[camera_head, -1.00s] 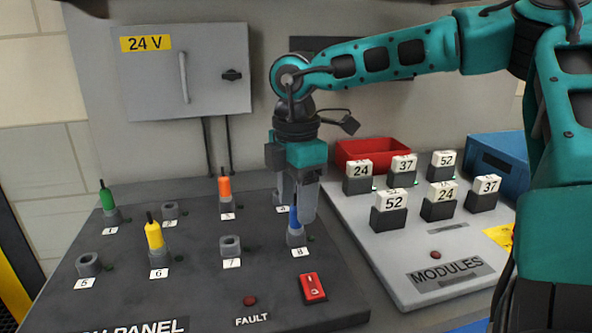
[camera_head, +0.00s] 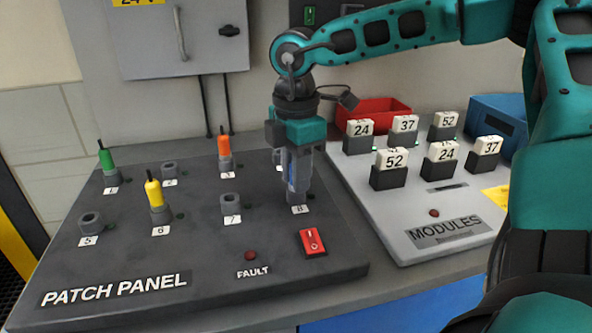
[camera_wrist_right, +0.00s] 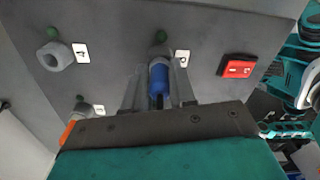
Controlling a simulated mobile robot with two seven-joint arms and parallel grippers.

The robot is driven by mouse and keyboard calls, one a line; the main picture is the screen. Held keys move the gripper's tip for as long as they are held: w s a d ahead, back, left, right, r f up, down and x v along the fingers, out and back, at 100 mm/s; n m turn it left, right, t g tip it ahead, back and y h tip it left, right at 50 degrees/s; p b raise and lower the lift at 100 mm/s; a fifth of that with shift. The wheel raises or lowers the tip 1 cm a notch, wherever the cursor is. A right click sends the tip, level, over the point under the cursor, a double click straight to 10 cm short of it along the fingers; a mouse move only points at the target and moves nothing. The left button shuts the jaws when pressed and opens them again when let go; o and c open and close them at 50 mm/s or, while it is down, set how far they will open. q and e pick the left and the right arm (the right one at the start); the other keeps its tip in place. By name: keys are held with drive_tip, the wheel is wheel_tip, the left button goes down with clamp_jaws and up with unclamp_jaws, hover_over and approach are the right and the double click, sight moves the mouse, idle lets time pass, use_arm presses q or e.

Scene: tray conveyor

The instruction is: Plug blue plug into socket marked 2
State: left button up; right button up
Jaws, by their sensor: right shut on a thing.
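The blue plug (camera_head: 291,172) stands in the socket marked 8 (camera_head: 299,199) on the patch panel, mostly hidden by my fingers. In the right wrist view, the blue plug (camera_wrist_right: 160,85) is between my two fingers, its end at the grey socket (camera_wrist_right: 160,52) with the 8 label. My right gripper (camera_head: 297,190) points down and is shut on the blue plug. The socket marked 2 (camera_head: 170,171) is empty, at the back left of the panel between the green and orange plugs. My left gripper is not in view.
The green plug (camera_head: 106,160) is in socket 1, the orange plug (camera_head: 224,146) in socket 3, the yellow plug (camera_head: 154,193) in socket 6. Sockets 5 (camera_head: 91,222) and 7 (camera_head: 231,206) are empty. A red switch (camera_head: 312,242) is near socket 8. The modules board (camera_head: 405,225) is right.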

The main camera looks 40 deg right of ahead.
clamp_jaws()
drive_tip(key=shift+r, duration=0.15)
drive_tip(key=shift+r+p, duration=0.3)
drive_tip(key=shift+r, duration=1.1)
drive_tip(key=shift+r, duration=0.1)
drive_tip(key=shift+r+p, duration=1)
drive_tip(key=shift+r, duration=0.95)
